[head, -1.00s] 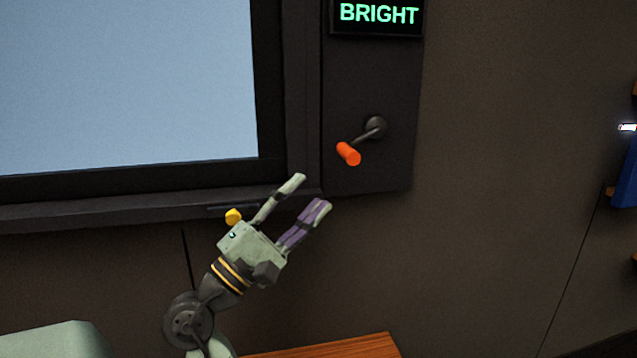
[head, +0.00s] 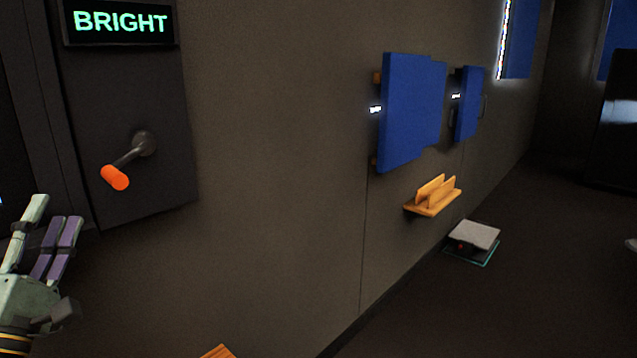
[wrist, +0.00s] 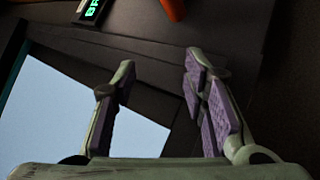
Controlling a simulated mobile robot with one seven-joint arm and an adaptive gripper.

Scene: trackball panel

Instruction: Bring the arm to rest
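My gripper (head: 48,225) is at the lower left of the head view, below and left of the crank with the orange handle (head: 115,177). Its fingers point up and stand apart, with nothing between them. In the wrist view the gripper (wrist: 160,85) also shows two spread fingers with purple pads and an empty gap. The orange handle (wrist: 173,9) shows at the top of the wrist view, beyond the fingertips and apart from them. Most of my arm is out of the head view.
The dark panel (head: 165,185) carries a sign reading BRIGHT (head: 120,22). A pale blue screen (wrist: 75,120) lies behind the fingers. Along the wall to the right are blue panels (head: 412,112), an orange shelf (head: 433,207) and a low grey-topped box (head: 474,236).

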